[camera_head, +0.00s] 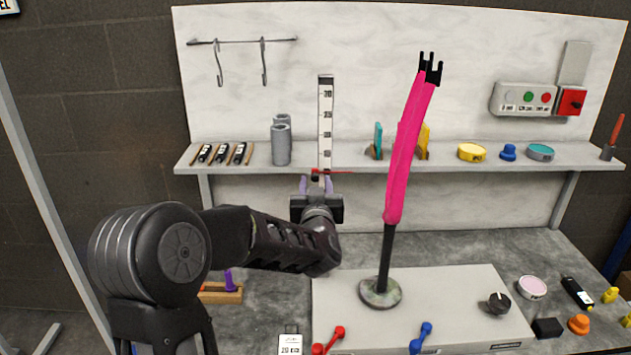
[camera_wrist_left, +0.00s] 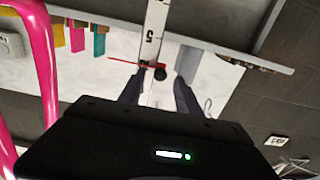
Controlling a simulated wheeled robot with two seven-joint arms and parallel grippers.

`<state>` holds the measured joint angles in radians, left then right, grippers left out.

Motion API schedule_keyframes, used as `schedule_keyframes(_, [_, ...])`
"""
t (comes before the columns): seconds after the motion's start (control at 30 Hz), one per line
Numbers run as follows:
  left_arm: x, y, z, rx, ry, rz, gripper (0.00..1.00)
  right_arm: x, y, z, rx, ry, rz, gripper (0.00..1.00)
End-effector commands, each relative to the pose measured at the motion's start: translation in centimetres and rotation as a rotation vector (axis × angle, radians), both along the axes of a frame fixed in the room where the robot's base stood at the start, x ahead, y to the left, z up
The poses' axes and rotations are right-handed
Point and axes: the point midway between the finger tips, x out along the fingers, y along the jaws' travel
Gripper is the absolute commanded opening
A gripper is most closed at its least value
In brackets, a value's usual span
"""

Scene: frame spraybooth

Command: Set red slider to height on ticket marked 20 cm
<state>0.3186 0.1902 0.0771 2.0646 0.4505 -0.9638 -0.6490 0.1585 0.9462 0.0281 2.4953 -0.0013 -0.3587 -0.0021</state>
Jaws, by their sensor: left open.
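A white upright scale (camera_head: 325,115) with black numbers stands at the shelf. The red slider (camera_head: 338,171) has a thin red pointer and a dark knob; in the head view it sits near the scale's lower end, below the lowest number I see. In the left wrist view its pointer (camera_wrist_left: 122,61) shows near the number 5. My left gripper (camera_head: 317,186) is open, its fingers either side of the slider's knob; I cannot tell whether they touch it. A white ticket (camera_head: 290,345) at the bottom edge seems to read 20 cm. My right gripper is not in view.
A pink bicycle frame part (camera_head: 404,150) stands on a post right of my gripper. Grey cylinders (camera_head: 281,145) and several small items stand on the shelf (camera_head: 360,160). A light plate (camera_head: 450,290) with red and blue levers lies below. Hooks hang at upper left.

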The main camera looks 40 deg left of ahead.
Motion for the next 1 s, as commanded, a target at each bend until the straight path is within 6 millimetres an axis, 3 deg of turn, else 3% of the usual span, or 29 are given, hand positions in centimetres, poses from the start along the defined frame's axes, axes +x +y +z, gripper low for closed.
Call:
schedule_keyframes(0.4, [1.08,0.8,-0.03,0.0,0.0,-0.001,0.4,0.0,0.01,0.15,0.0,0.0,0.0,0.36])
schedule_keyframes(0.9, [1.05,0.78,-0.02,0.0,0.0,-0.001,0.0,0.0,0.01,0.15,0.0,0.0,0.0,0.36])
schedule_keyframes(1.0, [1.05,0.78,-0.02,0.0,0.0,-0.001,0.0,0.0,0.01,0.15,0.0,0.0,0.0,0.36])
